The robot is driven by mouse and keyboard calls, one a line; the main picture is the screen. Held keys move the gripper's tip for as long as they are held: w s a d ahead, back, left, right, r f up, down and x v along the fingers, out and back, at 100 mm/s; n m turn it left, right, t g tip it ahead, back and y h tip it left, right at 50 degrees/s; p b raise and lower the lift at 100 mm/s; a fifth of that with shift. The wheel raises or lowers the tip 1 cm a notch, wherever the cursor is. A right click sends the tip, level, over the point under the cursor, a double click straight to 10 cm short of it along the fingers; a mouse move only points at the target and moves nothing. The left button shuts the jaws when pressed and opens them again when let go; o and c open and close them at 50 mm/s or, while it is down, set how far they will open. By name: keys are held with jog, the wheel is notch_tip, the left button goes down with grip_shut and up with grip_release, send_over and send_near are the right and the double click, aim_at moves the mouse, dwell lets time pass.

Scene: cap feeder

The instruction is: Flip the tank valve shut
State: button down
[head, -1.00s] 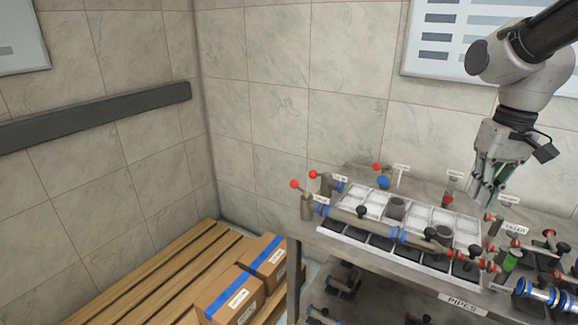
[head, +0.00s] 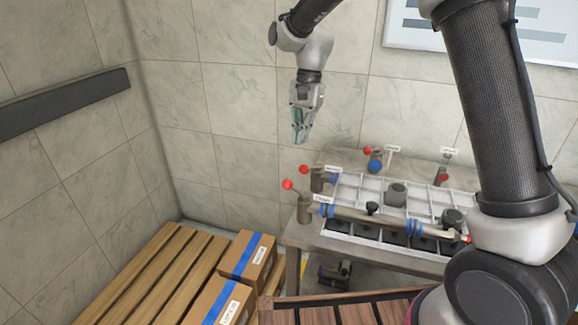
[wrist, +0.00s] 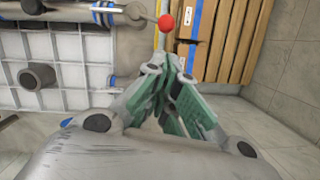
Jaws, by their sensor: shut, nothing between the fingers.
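Two valves with red-ball levers stand at the left end of the pipe table. The front valve has its red ball (head: 287,184) up and left of its grey body (head: 304,210); the rear valve's red ball (head: 304,169) sits just behind. Small white labels stand by them, but I cannot read which says tank. My gripper (head: 300,138) hangs fingers down above and behind these levers, shut and empty, touching nothing. In the wrist view, a red ball (wrist: 166,21) on a thin lever lies beyond my green-padded fingertips (wrist: 172,68). The other left red ball is not visible there.
A white gridded tray (head: 345,188) with pipes and fittings fills the table. A third red-ball valve (head: 367,150) stands at the back. Cardboard boxes (head: 225,290) on a wooden pallet (head: 135,275) lie left of the table. Open air surrounds my gripper before the tiled wall.

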aim_at(296, 189)
dwell(0.4)
jog(key=x, duration=1)
